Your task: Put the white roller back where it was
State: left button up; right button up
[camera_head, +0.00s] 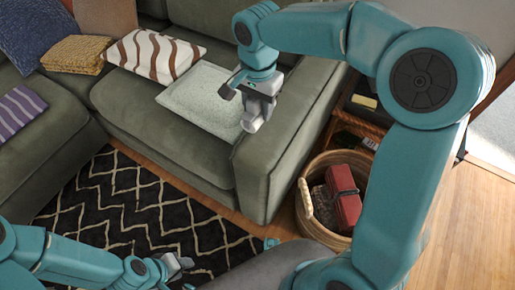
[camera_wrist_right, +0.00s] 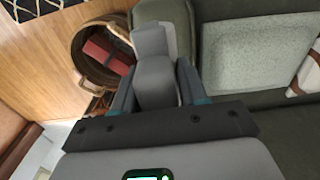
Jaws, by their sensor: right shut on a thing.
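My right gripper (camera_head: 256,92) is over the right end of the green sofa, above its arm. It is shut on the white roller (camera_head: 251,121), which looks light grey and hangs below the fingers. In the right wrist view the roller (camera_wrist_right: 156,72) sits between the two fingers and points away from the camera. The fingers hide part of it. My left gripper (camera_head: 178,264) is low at the front left, over the patterned rug, and is small in view. I cannot make out its jaw opening.
A pale green tray-like cushion (camera_head: 202,98) lies on the sofa seat (camera_head: 150,117). A striped pillow (camera_head: 152,55) is behind it. A wicker basket (camera_head: 308,212) holding a red item (camera_head: 343,195) stands right of the sofa arm (camera_head: 283,150). A dark side shelf (camera_head: 358,118) is beside it.

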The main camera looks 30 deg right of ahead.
notch_tip(320, 180, down, 16)
jog(key=b, duration=0.2)
jog(key=shift+w+b, duration=0.1)
jog(key=shift+b, duration=0.3)
jog(key=shift+r, duration=0.1)
jog(key=o, duration=1)
